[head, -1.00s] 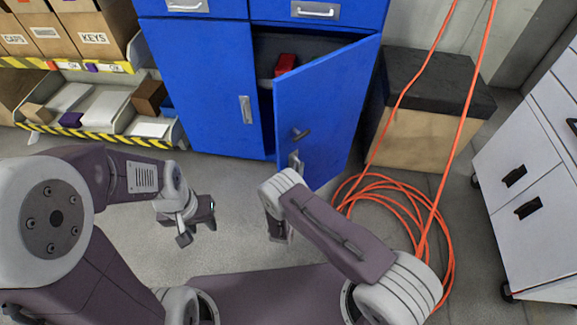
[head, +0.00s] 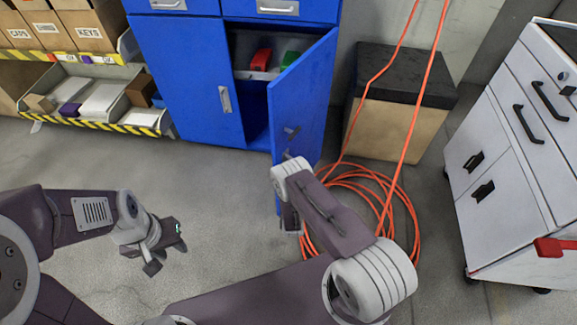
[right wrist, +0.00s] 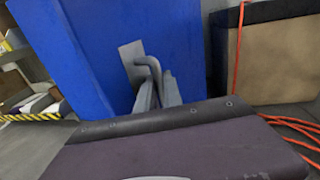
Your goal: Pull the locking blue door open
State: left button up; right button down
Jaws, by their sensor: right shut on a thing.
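The blue door (head: 303,100) of the blue cabinet stands ajar, swung out on its right side. A dark knob or lock (head: 290,132) shows on its outer face. In the right wrist view, the door (right wrist: 75,50) has a grey plate (right wrist: 131,60) with a bent lever handle (right wrist: 152,68). My right gripper (right wrist: 157,92) is shut on this handle. In the head view my right wrist mostly hides the grip. My left gripper (head: 168,247) is open and empty, above the floor at the left, well away from the cabinet.
A red item (head: 261,61) and a green item (head: 290,60) sit on the inside shelf. An orange cable (head: 405,215) lies coiled on the floor beside the door. A black-topped box (head: 395,125) stands behind it. A white drawer cart (head: 520,150) is at the right.

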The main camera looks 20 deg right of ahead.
dwell(0.3)
jog(key=c, duration=1.5)
grip_release()
jog(key=shift+a, duration=0.1)
jog(key=p+v, duration=0.3)
jog(key=v, duration=0.6)
